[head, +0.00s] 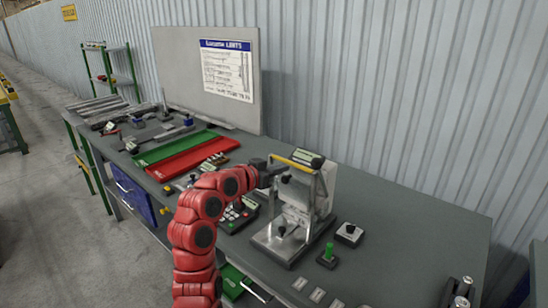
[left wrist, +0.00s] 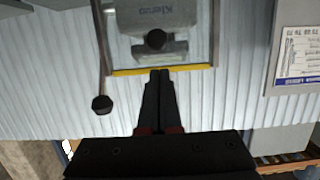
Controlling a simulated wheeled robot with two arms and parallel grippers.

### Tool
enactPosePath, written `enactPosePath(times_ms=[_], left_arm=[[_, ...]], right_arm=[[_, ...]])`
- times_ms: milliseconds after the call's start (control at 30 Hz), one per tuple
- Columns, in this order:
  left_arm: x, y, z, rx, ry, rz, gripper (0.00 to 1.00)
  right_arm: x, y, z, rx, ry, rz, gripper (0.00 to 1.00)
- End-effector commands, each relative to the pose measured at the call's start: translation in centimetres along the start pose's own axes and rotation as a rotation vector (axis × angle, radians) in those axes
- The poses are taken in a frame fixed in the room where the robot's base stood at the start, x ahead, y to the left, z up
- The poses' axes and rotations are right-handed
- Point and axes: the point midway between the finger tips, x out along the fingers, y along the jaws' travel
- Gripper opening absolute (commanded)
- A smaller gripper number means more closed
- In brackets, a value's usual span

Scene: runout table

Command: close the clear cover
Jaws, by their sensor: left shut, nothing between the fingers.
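The clear cover is a see-through pane with a yellow edge strip (head: 291,162) on the small bench machine (head: 284,238). In the head view the strip is high up, near the machine's top, so the cover looks raised, with the lower front uncovered. In the left wrist view the yellow strip (left wrist: 190,69) runs across, with the machine's grey head (left wrist: 152,18) behind the pane. My left gripper (left wrist: 160,73) is shut and empty, its tips at the strip; I cannot tell whether they touch. It also shows in the head view (head: 271,168). My right gripper is not in view.
A button box (head: 239,215) stands left of the machine. A black switch box (head: 349,233) and a green-topped piece (head: 327,256) stand to its right. Green and red trays (head: 196,155) lie farther left.

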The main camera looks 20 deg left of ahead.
Motion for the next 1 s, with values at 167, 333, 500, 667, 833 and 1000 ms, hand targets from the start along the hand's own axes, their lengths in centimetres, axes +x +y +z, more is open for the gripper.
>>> enactPosePath(times_ms=[167,333,500,667,833,1000], left_arm=[[0.3,0.0,1.3,-0.001,0.001,-0.001,0.0],[0.4,0.0,1.6,0.001,0.003,-0.001,0.0],[0.3,0.0,1.5,0.001,0.003,-0.001,0.0],[0.5,0.0,2.1,0.001,0.003,-0.001,0.0],[1.2,0.0,4.9,0.0,0.002,0.0,0.0],[2.3,0.0,9.2,-0.001,0.001,0.0,0.0]], right_arm=[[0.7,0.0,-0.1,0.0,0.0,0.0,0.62],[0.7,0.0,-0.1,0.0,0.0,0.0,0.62],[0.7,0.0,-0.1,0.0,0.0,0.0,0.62],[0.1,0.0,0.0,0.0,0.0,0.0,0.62],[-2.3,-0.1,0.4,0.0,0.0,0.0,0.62],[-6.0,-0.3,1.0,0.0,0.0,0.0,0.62]])
